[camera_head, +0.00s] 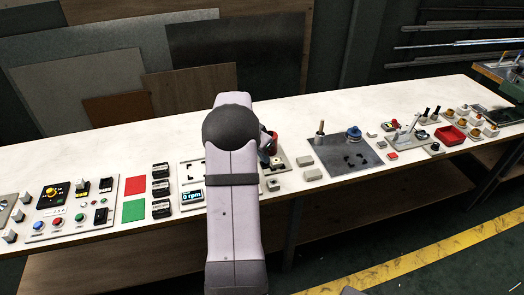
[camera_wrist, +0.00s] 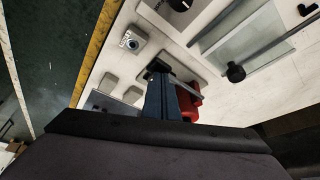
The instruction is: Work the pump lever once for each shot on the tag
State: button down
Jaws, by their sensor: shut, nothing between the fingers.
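The pump appears to be the red body (camera_wrist: 190,102) with a grey rod-like lever (camera_wrist: 187,89) in the wrist view, on a light grey plate. In the head view its red part (camera_head: 273,149) shows just right of my arm. My gripper (camera_wrist: 160,72) is shut, its blue-grey fingers lying right beside the lever and red body. I cannot tell whether the fingertips touch the lever. In the head view my gripper (camera_head: 265,157) is mostly hidden behind my arm. No tag with a shot count can be read in either view.
A grey block with a round knob (camera_wrist: 132,41) stands near the fingers. A panel reading "0 rpm" (camera_head: 192,196) lies left of my arm. A dark plate (camera_head: 345,157) with a peg and blue knob lies right. The bench's back strip is mostly clear.

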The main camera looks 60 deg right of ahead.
jog(key=shift+r+p, duration=1.85)
jog(key=shift+r, duration=1.35)
notch_tip(320, 180, up, 4)
jog(key=p, duration=0.6)
jog(key=shift+r, duration=0.25)
jog(key=shift+f, duration=0.1)
jog(key=shift+f+b, duration=1.5)
jog(key=shift+f, duration=1)
jog(key=shift+f+b, duration=0.7)
jog(key=shift+f, duration=0.05)
